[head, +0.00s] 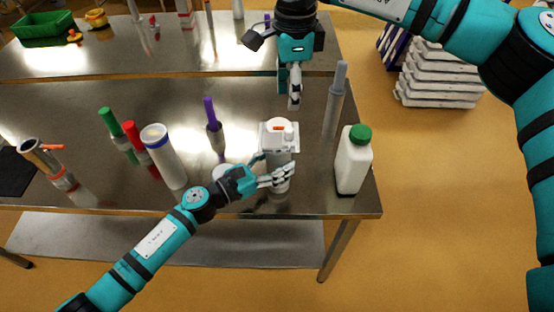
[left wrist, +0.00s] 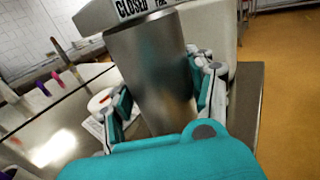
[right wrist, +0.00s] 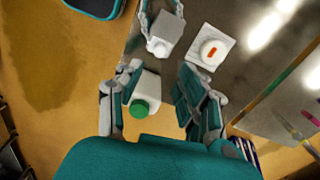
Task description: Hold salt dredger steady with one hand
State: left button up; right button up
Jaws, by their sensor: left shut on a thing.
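The salt dredger (head: 281,158), a grey metal cylinder with a white top, stands upright on the steel table. In the left wrist view the dredger (left wrist: 148,70) sits between my left fingers, and part of "CLOSED" shows on its top. My left gripper (head: 276,178) is shut around its body from the left. In the right wrist view the dredger (right wrist: 167,32) shows from above, between the left fingers. My right gripper (head: 294,98) hangs beyond and above it. In the right wrist view its fingers (right wrist: 152,100) are apart, with nothing held between them.
A green-capped white bottle (head: 352,162) stands right of the dredger, near the table edge. A white plate with a round, orange-marked piece (right wrist: 208,48) lies close by. A grey upright tool (head: 335,105) stands behind. A white blue-rimmed tube (head: 164,158) and coloured handles stand left.

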aim_at(289, 129)
pick_arm(q)
jog(key=c, duration=0.4)
pick_arm(e)
jog(key=shift+o, duration=0.4)
jog(key=shift+r+m, duration=0.8)
jog(key=shift+r, duration=0.05)
notch_tip(289, 129, down, 12)
jog(key=shift+r, duration=0.1)
grip_shut()
